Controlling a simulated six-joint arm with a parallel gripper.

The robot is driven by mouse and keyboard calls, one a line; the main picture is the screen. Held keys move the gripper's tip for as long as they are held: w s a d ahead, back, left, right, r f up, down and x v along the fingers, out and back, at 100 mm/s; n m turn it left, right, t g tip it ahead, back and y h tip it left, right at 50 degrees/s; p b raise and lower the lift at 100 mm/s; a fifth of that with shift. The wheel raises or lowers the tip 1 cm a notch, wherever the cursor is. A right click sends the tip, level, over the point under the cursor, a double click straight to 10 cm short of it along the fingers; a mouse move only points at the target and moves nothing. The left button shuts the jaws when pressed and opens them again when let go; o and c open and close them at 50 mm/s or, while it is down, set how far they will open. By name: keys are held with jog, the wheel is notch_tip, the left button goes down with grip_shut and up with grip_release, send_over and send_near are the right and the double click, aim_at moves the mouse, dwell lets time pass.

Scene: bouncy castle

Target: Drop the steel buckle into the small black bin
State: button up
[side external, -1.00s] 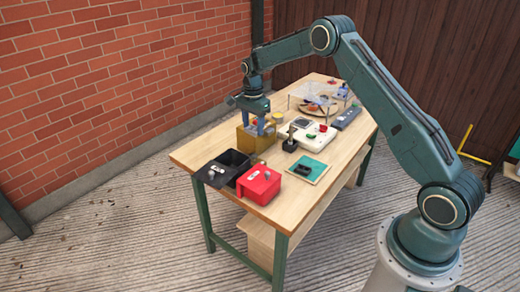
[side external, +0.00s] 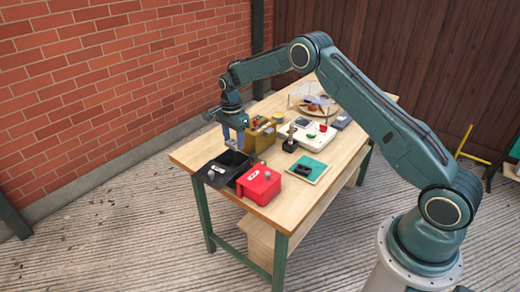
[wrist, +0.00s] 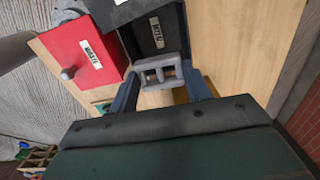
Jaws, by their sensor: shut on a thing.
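The steel buckle (wrist: 171,65), a grey frame with a middle bar, is held between the two blue fingers of my gripper (wrist: 160,78) in the wrist view. In the side view my gripper (side external: 233,142) points down above the far edge of the small black bin (side external: 214,181), and the buckle is too small to make out there. The black bin also shows in the wrist view (wrist: 135,42), just past the buckle, with a white label reading METAL. The buckle looks to be above and close to the bin's near wall; its exact height is unclear.
A red bin (side external: 260,186), labelled WASTE in the wrist view, stands right beside the black bin. A yellow-brown box (side external: 262,137) is close behind my gripper. A green mat (side external: 308,171) with a black object lies to the right.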

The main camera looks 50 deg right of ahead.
jog(key=shift+f, duration=2.15)
jog(key=o, duration=1.1)
jog(key=shift+c, duration=0.2)
jog(key=shift+r, duration=0.1)
notch_tip(320, 180, up, 14)
send_over(234, 149)
jog(key=w+d, duration=0.2)
